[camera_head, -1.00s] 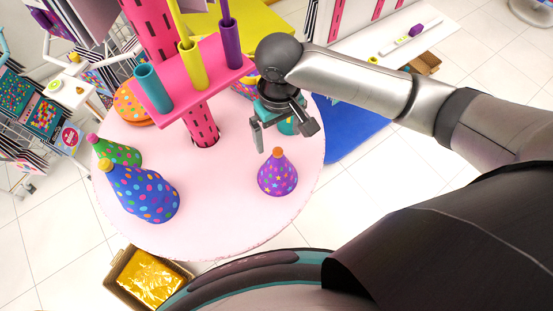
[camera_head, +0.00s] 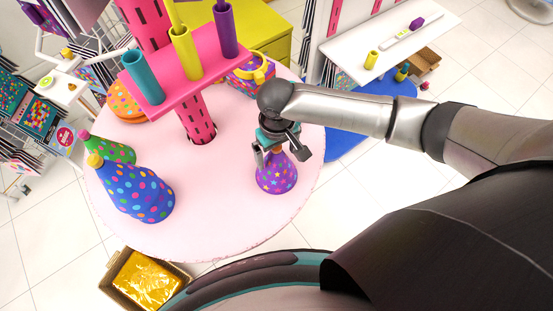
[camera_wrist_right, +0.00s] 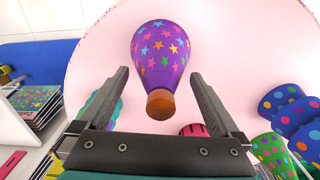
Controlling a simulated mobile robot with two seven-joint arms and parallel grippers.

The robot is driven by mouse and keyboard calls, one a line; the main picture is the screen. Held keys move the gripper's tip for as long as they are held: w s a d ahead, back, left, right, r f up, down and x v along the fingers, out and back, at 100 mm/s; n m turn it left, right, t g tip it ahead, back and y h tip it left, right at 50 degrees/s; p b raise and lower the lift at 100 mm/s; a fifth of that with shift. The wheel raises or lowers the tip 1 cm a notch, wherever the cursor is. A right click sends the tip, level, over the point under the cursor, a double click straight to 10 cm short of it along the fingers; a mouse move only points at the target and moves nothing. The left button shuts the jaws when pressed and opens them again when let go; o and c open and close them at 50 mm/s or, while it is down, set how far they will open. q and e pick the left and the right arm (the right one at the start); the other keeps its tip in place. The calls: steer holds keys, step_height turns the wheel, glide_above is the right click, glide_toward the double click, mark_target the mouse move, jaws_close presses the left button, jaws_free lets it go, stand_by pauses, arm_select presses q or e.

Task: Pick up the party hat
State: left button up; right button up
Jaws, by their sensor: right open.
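A purple party hat (camera_head: 276,175) with colored stars and an orange tip stands on the round pink table (camera_head: 230,220) in the head view. My right gripper (camera_head: 279,152) is open, right above the hat, with its fingers near the hat's tip. In the right wrist view the hat (camera_wrist_right: 161,55) shows with its orange tip pointing toward the gripper (camera_wrist_right: 162,100), between the two open fingers. Blue dotted hats (camera_head: 140,190) and a green dotted hat (camera_head: 112,149) stand at the table's left. My left gripper is not in view.
A pink stand (camera_head: 188,70) with teal, yellow and purple tubes rises from the table, left of my right gripper. An orange round box (camera_head: 125,103) and a purple box (camera_head: 250,76) sit at the back. The table front is clear.

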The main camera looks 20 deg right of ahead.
steer(key=shift+c, duration=0.5)
steer(key=c, duration=1.2)
steer(key=shift+r, duration=0.1)
step_height(320, 180, up, 20)
steer(key=p, duration=0.4)
steer(key=shift+p, duration=0.4)
